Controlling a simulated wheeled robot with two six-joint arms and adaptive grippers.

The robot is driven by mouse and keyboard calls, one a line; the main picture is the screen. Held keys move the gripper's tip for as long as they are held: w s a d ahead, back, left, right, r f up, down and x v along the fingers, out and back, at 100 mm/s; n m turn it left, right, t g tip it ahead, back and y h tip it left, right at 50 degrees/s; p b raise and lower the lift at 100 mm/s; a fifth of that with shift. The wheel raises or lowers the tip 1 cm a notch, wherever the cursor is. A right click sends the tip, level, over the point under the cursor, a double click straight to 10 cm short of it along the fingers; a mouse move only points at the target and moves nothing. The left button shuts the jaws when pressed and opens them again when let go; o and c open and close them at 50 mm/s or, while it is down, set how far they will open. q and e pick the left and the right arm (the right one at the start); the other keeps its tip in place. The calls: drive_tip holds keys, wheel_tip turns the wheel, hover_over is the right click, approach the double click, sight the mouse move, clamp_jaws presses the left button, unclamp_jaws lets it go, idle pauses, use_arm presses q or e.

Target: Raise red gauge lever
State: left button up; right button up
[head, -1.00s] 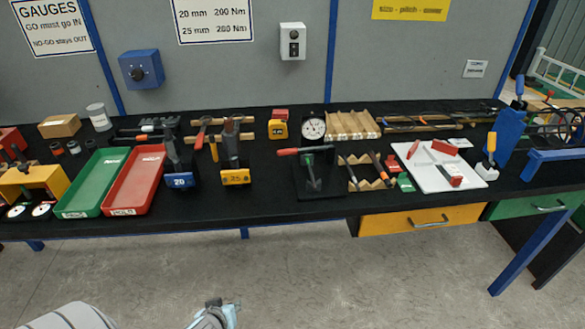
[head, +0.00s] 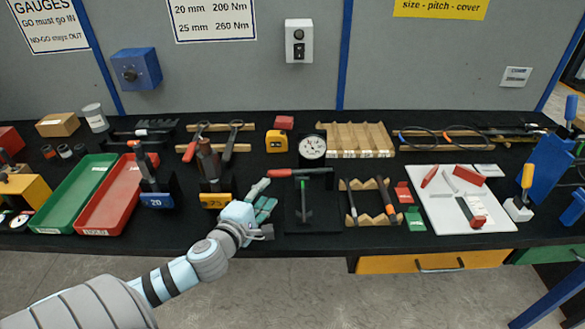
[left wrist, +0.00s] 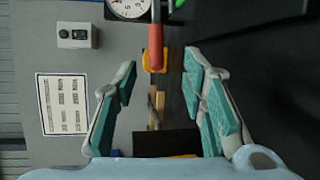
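The red gauge lever (head: 300,172) is a red-handled bar lying about level on top of a dark gauge stand with a green part, on a black base plate (head: 312,222). In the left wrist view the red lever (left wrist: 155,50) points in between the fingertips from the top of the picture. My left gripper (head: 266,198) is open and empty, just left of the lever's red end and slightly nearer me. Its two teal fingers (left wrist: 158,72) stand apart and I see no contact with the lever. My right gripper is not in view.
The blue-fronted "20" stand (head: 157,201) and the yellow-fronted "25" stand (head: 216,201) are left of the gripper. A round dial gauge (head: 312,147) stands behind the lever. A wooden rack (head: 372,219) and a white tray (head: 488,230) are to the right.

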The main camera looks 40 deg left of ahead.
sight(281, 176)
use_arm(q)
drive_tip(key=x, duration=0.5)
drive_tip(key=shift+r, duration=0.45)
drive_tip(key=x, duration=0.4)
drive_tip(key=shift+w+d+f, duration=0.15)
drive_tip(key=shift+w+f, duration=0.15)
drive_tip(key=shift+w, duration=0.05)
drive_tip(key=shift+x, duration=0.95)
drive_tip(key=shift+s, duration=0.3)
drive_tip(key=shift+r, duration=0.1)
drive_tip(key=c, duration=0.3)
clamp_jaws()
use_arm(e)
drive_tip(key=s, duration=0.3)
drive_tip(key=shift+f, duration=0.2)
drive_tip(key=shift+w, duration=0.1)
